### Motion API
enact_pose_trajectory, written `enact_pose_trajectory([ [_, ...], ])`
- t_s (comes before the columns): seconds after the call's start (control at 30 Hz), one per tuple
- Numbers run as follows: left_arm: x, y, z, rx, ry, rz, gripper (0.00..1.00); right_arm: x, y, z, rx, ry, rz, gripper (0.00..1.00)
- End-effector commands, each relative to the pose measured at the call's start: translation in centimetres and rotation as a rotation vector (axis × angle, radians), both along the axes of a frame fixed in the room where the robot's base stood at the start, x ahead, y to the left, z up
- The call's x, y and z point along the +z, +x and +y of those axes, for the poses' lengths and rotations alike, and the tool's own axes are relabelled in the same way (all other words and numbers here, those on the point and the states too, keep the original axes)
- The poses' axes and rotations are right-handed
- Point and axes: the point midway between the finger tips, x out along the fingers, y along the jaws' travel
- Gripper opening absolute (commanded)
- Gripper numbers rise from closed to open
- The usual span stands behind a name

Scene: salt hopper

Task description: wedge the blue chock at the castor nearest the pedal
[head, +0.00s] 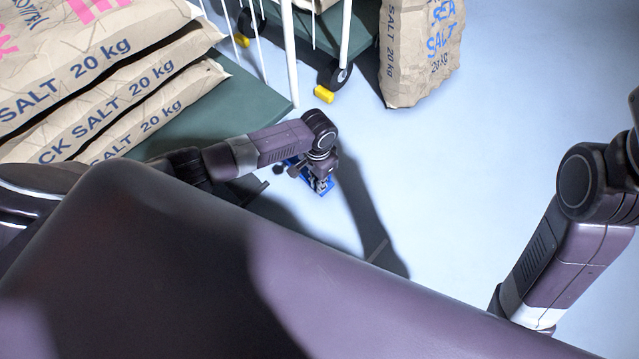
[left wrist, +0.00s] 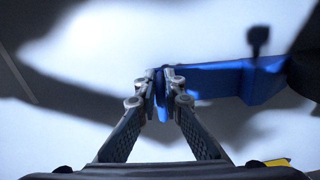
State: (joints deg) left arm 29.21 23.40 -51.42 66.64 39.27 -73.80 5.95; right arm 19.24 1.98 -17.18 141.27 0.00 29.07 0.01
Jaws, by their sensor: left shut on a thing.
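My left gripper (head: 322,181) is low near the floor beside the cart's front corner. In the left wrist view its fingers (left wrist: 164,76) are shut on the narrow end of the blue chock (left wrist: 222,78). The chock reaches right towards a dark, round-edged shape at the picture's edge; I cannot tell whether they touch. In the head view only bits of the chock (head: 327,191) show around the gripper. I cannot make out the pedal. My right gripper is out of view.
Another castor with a yellow piece (head: 241,41) is further back. A salt sack (head: 420,50) stands on the floor. The floor (head: 470,160) to the right is clear.

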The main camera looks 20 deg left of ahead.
Motion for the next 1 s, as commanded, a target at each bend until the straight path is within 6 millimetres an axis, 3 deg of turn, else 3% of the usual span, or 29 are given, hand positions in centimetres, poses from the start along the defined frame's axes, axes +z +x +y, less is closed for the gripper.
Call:
enact_pose_trajectory([
  [0.53, -0.16, 0.37, 1.08, 0.003, 0.009, -0.004, 0.00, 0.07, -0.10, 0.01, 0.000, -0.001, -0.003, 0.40],
  [0.57, -0.17, 0.37, 1.12, 0.003, 0.009, -0.004, 0.11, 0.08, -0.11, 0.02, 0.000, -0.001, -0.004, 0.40],
  [0.7, -0.20, 0.31, 1.09, 0.003, 0.009, -0.003, 0.27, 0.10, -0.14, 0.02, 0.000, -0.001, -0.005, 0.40],
  [1.0, -0.18, 0.15, 0.72, 0.001, 0.003, 0.001, 0.28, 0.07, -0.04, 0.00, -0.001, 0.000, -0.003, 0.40],
])
